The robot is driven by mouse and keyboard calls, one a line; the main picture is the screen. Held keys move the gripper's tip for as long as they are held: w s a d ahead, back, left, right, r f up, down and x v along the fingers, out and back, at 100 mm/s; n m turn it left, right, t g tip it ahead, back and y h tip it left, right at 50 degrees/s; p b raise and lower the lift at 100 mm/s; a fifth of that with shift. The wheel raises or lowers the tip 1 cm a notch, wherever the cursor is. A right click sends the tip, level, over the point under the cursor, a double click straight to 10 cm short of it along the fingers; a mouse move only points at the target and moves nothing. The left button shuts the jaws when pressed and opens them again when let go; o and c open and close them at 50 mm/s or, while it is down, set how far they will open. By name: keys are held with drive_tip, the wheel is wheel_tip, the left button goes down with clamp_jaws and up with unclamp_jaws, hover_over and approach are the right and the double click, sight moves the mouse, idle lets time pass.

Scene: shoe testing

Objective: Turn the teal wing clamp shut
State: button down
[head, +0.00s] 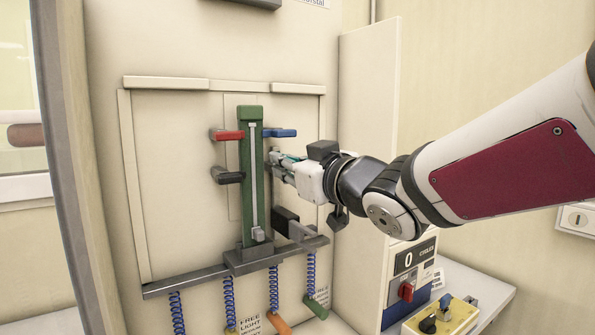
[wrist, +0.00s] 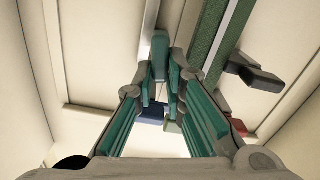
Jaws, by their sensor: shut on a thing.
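The green post (head: 252,185) stands upright against the cream panel, with coloured wings on both sides. My gripper (head: 274,160) reaches in from the right at the post's right side, below the blue wing (head: 280,133). It is shut on the teal wing clamp there. The fingers hide most of that clamp, and its teal is hard to tell from the teal finger pads. In the wrist view the fingertips (wrist: 167,68) are close together beside the post (wrist: 222,45). How far the clamp is turned cannot be seen.
A red wing (head: 228,135) and a dark wing (head: 228,176) stick out left of the post. A dark block (head: 286,220) sits below my gripper on a grey rail (head: 185,282) with hanging blue coils. A counter box (head: 408,262) stands lower right.

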drive_tip(key=shift+s+a+f+n+b, duration=0.2)
drive_tip(key=shift+f+n+b, duration=0.1)
drive_tip(key=shift+n+b, duration=1.9)
drive_tip(key=shift+s+a+f+n+b, duration=0.1)
drive_tip(key=shift+a+f+n+b, duration=0.2)
drive_tip(key=shift+n+b, duration=1.95)
drive_tip(key=shift+s+a+f+n+b, duration=0.1)
drive_tip(key=shift+f+n+b, duration=0.25)
drive_tip(key=shift+n+b, duration=1.85)
drive_tip(key=shift+n+p, duration=1.05)
drive_tip(key=shift+n, duration=0.1)
drive_tip(key=c, duration=1.6)
unclamp_jaws()
drive_tip(key=shift+c, duration=0.2)
drive_tip(key=shift+s, duration=0.1)
drive_tip(key=v, duration=1.2)
